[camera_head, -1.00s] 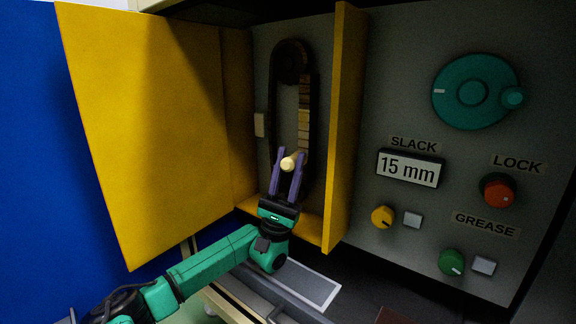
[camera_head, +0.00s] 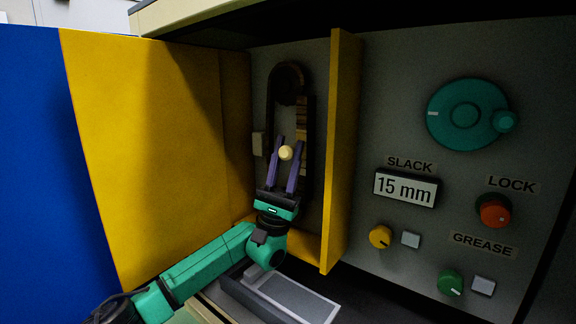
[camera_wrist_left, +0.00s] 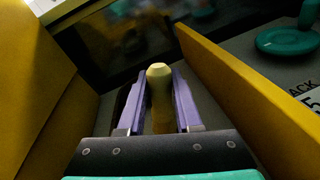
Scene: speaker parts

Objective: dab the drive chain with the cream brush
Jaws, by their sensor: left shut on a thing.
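The drive chain (camera_head: 271,110) is a dark upright loop in the recess of the machine, running round a dark upper wheel (camera_head: 289,84). Its lower part is largely hidden behind my left gripper. My left gripper (camera_head: 287,153) has purple fingers and is shut on the cream brush (camera_head: 286,152), whose pale rounded end shows between them. In the left wrist view the brush (camera_wrist_left: 159,95) stands between the fingers (camera_wrist_left: 156,100). The gripper is in front of the chain loop; I cannot tell whether the brush touches the chain. My right gripper is not in view.
A yellow door (camera_head: 150,160) stands open at left, and a yellow wall (camera_head: 342,150) juts out right of the recess. The panel holds a teal crank wheel (camera_head: 466,114), a SLACK display (camera_head: 406,188) reading 15 mm, a red LOCK knob (camera_head: 494,211) and a green GREASE knob (camera_head: 450,283).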

